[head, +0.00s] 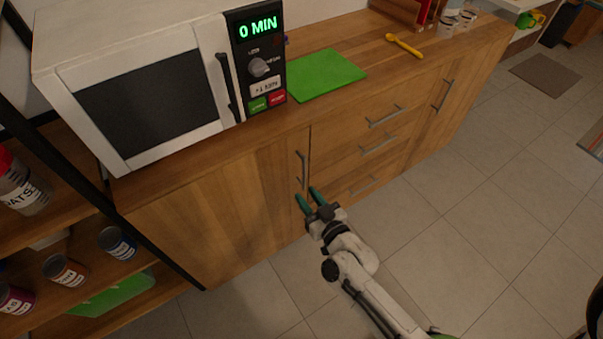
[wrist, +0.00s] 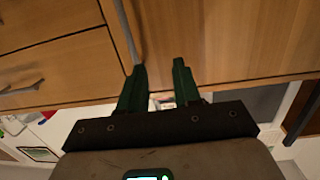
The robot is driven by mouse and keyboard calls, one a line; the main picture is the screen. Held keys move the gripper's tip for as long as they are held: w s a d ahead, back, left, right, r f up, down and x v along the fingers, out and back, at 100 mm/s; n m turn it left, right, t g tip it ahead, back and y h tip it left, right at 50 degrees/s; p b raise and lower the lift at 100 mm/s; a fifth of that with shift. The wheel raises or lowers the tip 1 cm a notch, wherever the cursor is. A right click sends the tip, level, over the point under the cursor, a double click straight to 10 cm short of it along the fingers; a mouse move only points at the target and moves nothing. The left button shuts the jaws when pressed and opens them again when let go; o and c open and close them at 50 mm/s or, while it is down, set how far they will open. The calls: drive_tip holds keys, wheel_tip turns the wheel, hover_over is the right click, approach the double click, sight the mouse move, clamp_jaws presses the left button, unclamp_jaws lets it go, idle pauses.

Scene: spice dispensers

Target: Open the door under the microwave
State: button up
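The white microwave (head: 150,95) stands on the wooden counter in the head view. The wooden door (head: 220,215) under it is shut. Its upright grey handle (head: 302,170) is at the door's right edge. The handle also shows in the wrist view (wrist: 128,32), with its lower end close to the left finger; I cannot tell whether they touch. My gripper (head: 307,194) is just below the handle, with its fingers pointing at the cabinet front. In the wrist view my gripper (wrist: 159,68) is open, and no object shows held between its green fingers.
Drawers with grey handles (head: 384,117) are right of the door. An open shelf with cans (head: 118,243) stands at the left behind a dark post. A green board (head: 325,74) and a yellow spoon (head: 404,45) lie on the counter. The tiled floor (head: 470,235) is clear at the right.

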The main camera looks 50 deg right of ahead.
sight(305, 169)
drive_tip(key=w+d+h, duration=0.1)
drive_tip(key=w+d, duration=0.1)
drive_tip(key=w+d+m+h, duration=0.1)
drive_tip(key=w+d, duration=0.2)
drive_tip(key=w+d+h+b, duration=0.1)
drive_tip(key=w+d, duration=0.1)
drive_tip(key=w, duration=0.1)
drive_tip(key=shift+d+f+m, duration=0.15)
drive_tip(key=shift+f+m, duration=0.1)
drive_tip(key=shift+m, duration=0.05)
drive_tip(key=shift+c, duration=0.4)
clamp_jaws()
drive_tip(key=shift+s, duration=0.1)
